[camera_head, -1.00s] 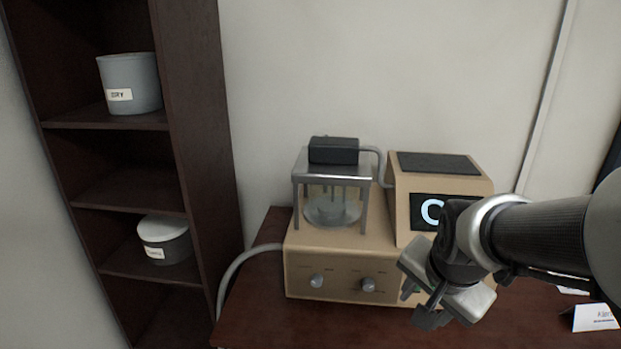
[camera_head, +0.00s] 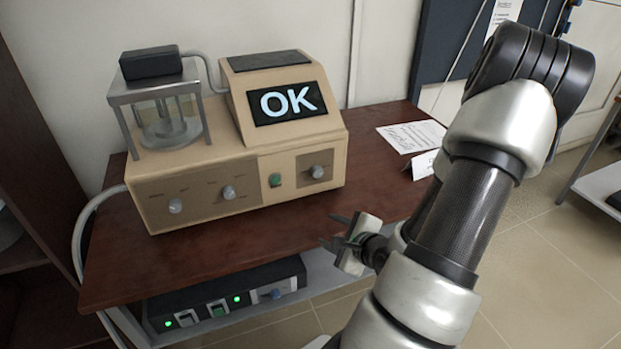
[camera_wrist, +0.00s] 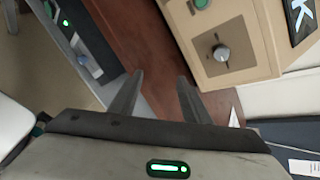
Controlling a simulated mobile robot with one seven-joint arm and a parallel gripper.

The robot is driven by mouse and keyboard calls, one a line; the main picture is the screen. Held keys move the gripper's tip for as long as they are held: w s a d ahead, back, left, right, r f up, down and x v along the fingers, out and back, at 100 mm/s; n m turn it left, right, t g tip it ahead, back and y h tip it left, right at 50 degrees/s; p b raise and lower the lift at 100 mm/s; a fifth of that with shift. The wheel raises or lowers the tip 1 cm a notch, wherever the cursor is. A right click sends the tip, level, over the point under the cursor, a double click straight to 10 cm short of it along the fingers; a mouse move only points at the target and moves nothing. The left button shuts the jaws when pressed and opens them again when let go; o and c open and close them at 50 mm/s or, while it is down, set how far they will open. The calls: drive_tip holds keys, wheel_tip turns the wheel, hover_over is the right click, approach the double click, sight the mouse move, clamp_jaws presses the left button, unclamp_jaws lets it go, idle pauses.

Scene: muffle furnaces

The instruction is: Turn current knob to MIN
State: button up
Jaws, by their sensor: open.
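A beige machine (camera_head: 235,160) with an "OK" display stands on the brown table. Its front has a left knob (camera_head: 175,206), a middle knob (camera_head: 229,192) and a right knob (camera_head: 317,172) on a darker square plate. The right knob also shows in the wrist view (camera_wrist: 221,53). A dark unit (camera_head: 225,295) below the tabletop has another knob (camera_head: 277,294), also in the wrist view (camera_wrist: 97,72). The labels are too small to read, so I cannot tell which is the current knob. My gripper (camera_head: 332,231) is open and empty by the table's front edge, apart from every knob.
A green button (camera_head: 275,180) sits left of the right knob. A glass vessel (camera_head: 164,127) stands under a metal frame on the machine. Papers (camera_head: 412,136) lie on the table's right. The tabletop's front edge (camera_head: 200,275) overhangs the lower unit.

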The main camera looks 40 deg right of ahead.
wheel_tip(320, 180, up, 4)
drive_tip(key=s+d+r+m+t+h+b, duration=0.1)
drive_tip(key=s+d+m+t+h+b, duration=0.15)
drive_tip(key=m+t, duration=0.5)
drive_tip(key=m+g+b, duration=0.1)
drive_tip(key=g+b, duration=0.1)
drive_tip(key=b, duration=0.7)
approach(319, 174)
drive_tip(key=shift+m+h, duration=0.25)
drive_tip(key=b+x, duration=0.2)
drive_tip(key=x, duration=0.2)
drive_tip(key=b+x, duration=0.2)
drive_tip(key=x, duration=0.2)
drive_tip(key=shift+w+a, duration=0.15)
drive_tip(key=shift+a, duration=0.05)
drive_tip(key=c, duration=1)
